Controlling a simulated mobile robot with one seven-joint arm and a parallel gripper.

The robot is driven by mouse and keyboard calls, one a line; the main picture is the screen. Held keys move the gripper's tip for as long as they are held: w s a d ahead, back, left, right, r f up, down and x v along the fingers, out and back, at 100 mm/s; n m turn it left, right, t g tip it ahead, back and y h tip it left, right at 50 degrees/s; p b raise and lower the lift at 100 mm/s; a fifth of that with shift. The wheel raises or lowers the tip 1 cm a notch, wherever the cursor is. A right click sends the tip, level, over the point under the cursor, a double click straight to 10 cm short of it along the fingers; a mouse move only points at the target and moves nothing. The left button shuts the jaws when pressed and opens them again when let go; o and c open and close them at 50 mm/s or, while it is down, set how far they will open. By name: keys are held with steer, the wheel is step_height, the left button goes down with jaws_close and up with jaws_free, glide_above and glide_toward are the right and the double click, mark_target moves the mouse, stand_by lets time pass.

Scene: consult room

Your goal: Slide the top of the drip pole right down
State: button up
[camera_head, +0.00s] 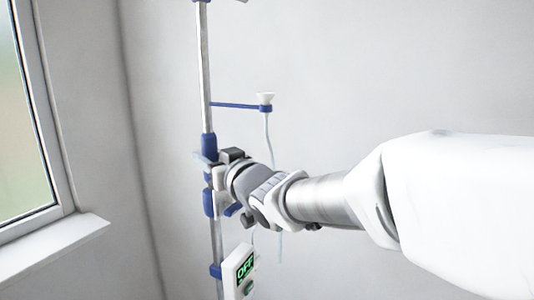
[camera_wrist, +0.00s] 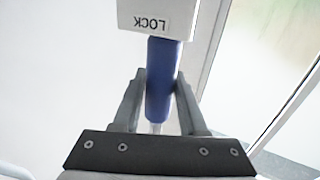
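The drip pole (camera_head: 204,70) stands upright left of centre in the head view, a grey metal pole with blue collars. A white block marked LOCK (camera_wrist: 157,17) is at the top of the wrist view, its lettering upside down. A blue sleeve (camera_wrist: 160,85) extends from it between the two fingers of my gripper (camera_wrist: 161,78). The fingertips lie close along both sides of the sleeve; whether they press on it I cannot tell. In the head view my gripper (camera_head: 226,178) is at the pole's middle, and its fingers are largely hidden.
A white box reading OFF (camera_head: 238,270) is mounted lower on the pole. A window (camera_head: 25,110) with a sill (camera_head: 55,245) is at left. The wall behind is bare.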

steer(key=o, duration=0.3)
steer(key=shift+f, duration=0.15)
steer(key=shift+o, duration=0.2)
steer(key=shift+s, duration=0.1)
steer(key=p+v, duration=0.1)
steer(key=v, duration=1.6)
steer(key=shift+d, duration=0.2)
